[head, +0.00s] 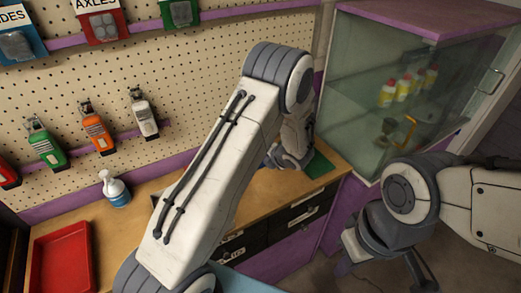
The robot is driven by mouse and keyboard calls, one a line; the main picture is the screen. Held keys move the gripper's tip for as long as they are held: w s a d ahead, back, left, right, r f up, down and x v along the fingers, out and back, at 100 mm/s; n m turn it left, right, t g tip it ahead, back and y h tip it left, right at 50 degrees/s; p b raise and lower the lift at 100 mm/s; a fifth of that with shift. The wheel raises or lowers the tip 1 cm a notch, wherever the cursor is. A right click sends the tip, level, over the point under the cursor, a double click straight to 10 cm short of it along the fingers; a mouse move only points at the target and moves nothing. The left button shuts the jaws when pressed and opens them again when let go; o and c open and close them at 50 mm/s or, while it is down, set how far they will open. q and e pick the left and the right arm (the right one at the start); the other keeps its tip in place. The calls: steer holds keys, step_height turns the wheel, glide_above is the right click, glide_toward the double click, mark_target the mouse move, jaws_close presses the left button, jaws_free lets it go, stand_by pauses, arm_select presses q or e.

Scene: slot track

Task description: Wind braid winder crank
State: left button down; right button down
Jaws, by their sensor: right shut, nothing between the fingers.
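I cannot make out a braid winder or its crank in the head view; my left arm covers a large part of the bench. My left arm rises from the bottom, bends at the top middle, and its wrist end comes down over the back right of the bench near a green mat (319,167). The left fingers are hidden behind the arm. My right gripper (352,248) is at the lower right, in front of the purple bench end and below the glass cabinet. It is shut and empty, apart from the bench.
A wooden bench (262,190) with dark drawers holds a red tray (62,262) and a pump bottle (115,188). A pegboard (190,60) with hanging slot cars stands behind. A glass cabinet (350,95) holds yellow bottles (403,88) and an orange curved object (410,130).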

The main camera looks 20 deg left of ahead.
mark_target(262, 173)
arm_select(q)
steer(key=shift+s+a+f+g, duration=0.15)
steer(key=shift+s+f, duration=0.15)
steer(key=shift+f, duration=0.35)
steer(key=shift+s+d+f+g, duration=0.15)
steer(key=shift+s+f, duration=0.15)
steer(key=shift+f, duration=0.3)
arm_select(e)
steer(key=shift+f, duration=0.4)
arm_select(q)
steer(key=shift+s+a+f, duration=0.1)
steer(key=shift+s+a, duration=0.05)
steer(key=shift+a, duration=0.05)
arm_select(e)
steer(key=shift+w, duration=0.1)
arm_select(q)
steer(key=shift+a+f, duration=0.2)
steer(key=shift+a+r, duration=0.2)
steer(key=shift+r, duration=0.2)
arm_select(e)
steer(key=shift+w+a+f, duration=0.15)
steer(key=shift+w, duration=0.15)
arm_select(q)
steer(key=shift+r, duration=0.15)
steer(key=shift+s+a+r, duration=0.2)
steer(key=shift+s+r, duration=0.1)
steer(key=shift+s, duration=0.05)
